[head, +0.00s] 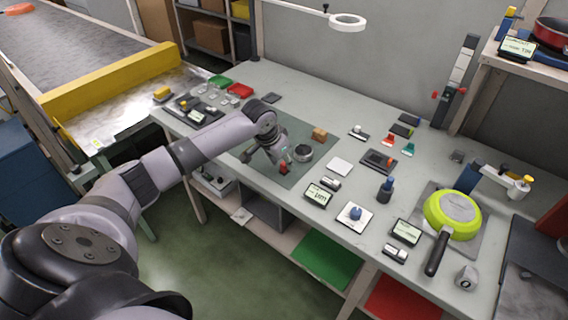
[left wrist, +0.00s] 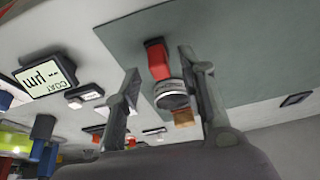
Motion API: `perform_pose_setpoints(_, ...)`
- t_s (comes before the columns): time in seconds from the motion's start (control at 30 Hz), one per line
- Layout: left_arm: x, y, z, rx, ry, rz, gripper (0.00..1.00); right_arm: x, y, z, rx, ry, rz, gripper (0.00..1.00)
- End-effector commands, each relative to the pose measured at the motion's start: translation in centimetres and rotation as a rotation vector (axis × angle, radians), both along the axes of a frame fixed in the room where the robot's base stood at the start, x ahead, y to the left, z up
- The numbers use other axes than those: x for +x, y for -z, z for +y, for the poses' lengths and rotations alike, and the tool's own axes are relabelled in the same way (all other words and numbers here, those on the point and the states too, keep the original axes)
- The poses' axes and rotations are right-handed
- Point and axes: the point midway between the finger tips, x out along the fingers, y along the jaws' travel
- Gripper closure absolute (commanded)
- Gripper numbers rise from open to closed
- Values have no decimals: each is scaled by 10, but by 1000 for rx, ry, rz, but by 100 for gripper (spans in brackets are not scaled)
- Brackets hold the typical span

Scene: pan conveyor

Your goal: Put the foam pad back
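My left gripper (head: 268,160) hangs over the dark green mat (head: 290,180) on the bench, its fingers spread. In the left wrist view the gripper (left wrist: 160,65) is open, with nothing clamped between its fingers. Beyond the gap I see a small red block (left wrist: 157,58), a round grey metal piece (left wrist: 171,94) and a tan block (left wrist: 183,117). In the head view the red block (head: 283,168) is at the right finger, and the tan block (head: 319,134) lies farther back. I cannot tell for sure which piece is the foam pad. My right gripper is out of view.
A white square plate (head: 339,166), a gauge with a display (head: 317,194) and several small tools lie right of the mat. A lime-green pan (head: 452,214) sits at the right. A conveyor (head: 60,60) with a yellow rail is at the left.

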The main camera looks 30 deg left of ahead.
Motion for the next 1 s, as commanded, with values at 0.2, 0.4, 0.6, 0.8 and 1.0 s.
perform_pose_setpoints(0.2,-18,-45,3,3,1,-3,63,0,3,2,3,0,0,60)
perform_pose_setpoints(0.4,-31,-77,4,2,0,-1,63,0,5,2,3,0,0,60)
perform_pose_setpoints(0.6,-37,-91,4,2,-1,0,63,0,6,2,3,0,1,60)
perform_pose_setpoints(0.8,-38,-92,4,1,0,0,63,0,6,2,2,0,0,60)
perform_pose_setpoints(1.0,-38,-92,4,1,0,0,63,0,6,1,1,0,0,60)
